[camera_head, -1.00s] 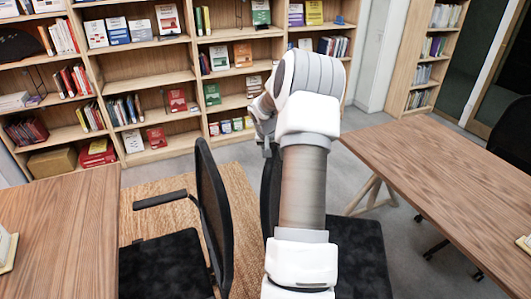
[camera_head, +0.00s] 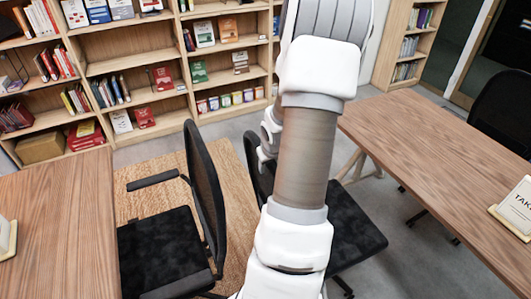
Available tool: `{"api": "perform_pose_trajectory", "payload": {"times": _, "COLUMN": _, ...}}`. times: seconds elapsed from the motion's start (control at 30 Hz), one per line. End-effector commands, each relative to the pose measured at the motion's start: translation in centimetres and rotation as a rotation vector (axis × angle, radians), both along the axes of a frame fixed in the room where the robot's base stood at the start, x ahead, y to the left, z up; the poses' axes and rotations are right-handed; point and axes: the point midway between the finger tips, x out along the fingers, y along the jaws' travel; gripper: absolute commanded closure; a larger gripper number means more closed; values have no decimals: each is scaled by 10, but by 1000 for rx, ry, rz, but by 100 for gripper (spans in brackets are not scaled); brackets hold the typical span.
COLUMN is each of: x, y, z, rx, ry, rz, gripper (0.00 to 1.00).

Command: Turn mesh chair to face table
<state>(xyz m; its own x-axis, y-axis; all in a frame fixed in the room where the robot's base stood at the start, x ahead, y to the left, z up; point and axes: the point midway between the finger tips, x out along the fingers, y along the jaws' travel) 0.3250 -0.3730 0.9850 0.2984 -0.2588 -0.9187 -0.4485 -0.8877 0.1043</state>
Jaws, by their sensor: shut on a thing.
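A black mesh chair stands in the middle behind my arm. Its backrest (camera_head: 256,167) shows as a narrow strip left of the arm, and its dark seat (camera_head: 352,238) shows right of the arm, toward the right wooden table (camera_head: 425,150). My gripper (camera_head: 263,157) is at the upper part of this backrest and shut on it; my arm hides part of the hold. A second black mesh chair (camera_head: 165,250) stands at left, its seat toward the left wooden table (camera_head: 65,225) and its backrest toward the middle chair.
Bookshelves (camera_head: 130,70) line the back wall. Another dark chair (camera_head: 505,105) stands beyond the right table, which bears a small sign (camera_head: 515,205). A woven mat (camera_head: 145,180) lies under the left chair. Grey floor (camera_head: 235,128) is open before the shelves.

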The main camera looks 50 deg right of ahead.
Motion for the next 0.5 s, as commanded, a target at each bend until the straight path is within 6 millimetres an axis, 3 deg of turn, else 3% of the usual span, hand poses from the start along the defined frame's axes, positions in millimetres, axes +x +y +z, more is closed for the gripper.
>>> {"api": "perform_pose_trajectory", "payload": {"times": 0.5, "x": -9, "y": 4, "z": -1, "rx": 1, "ry": 3, "rz": 31, "gripper": 100}}
